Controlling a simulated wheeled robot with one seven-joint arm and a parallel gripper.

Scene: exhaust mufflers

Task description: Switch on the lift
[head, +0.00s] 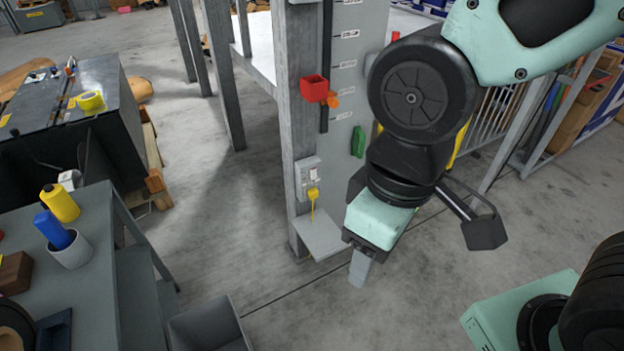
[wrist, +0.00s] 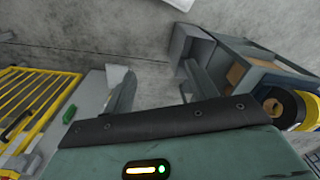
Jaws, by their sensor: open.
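A grey post (head: 305,120) stands at the centre of the head view, beside a raised platform on legs. A small pale switch box (head: 309,173) is on its face, with a yellow piece (head: 313,194) hanging below it. Higher up are a red box (head: 314,88) and an orange piece (head: 332,99). A green handle-like piece (head: 358,141) is to the right; a green piece also shows in the wrist view (wrist: 69,114). My gripper (head: 361,268) is open and empty, pointing down, right of and lower than the switch box. Its fingers show apart in the wrist view (wrist: 155,90).
A small grey ledge (head: 318,238) juts out below the switch box. A grey bench (head: 95,265) with yellow and blue bottles is at left, with a grey bin (head: 207,325) beside it. Yellow railing (wrist: 40,100) is at left in the wrist view. Floor between is clear.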

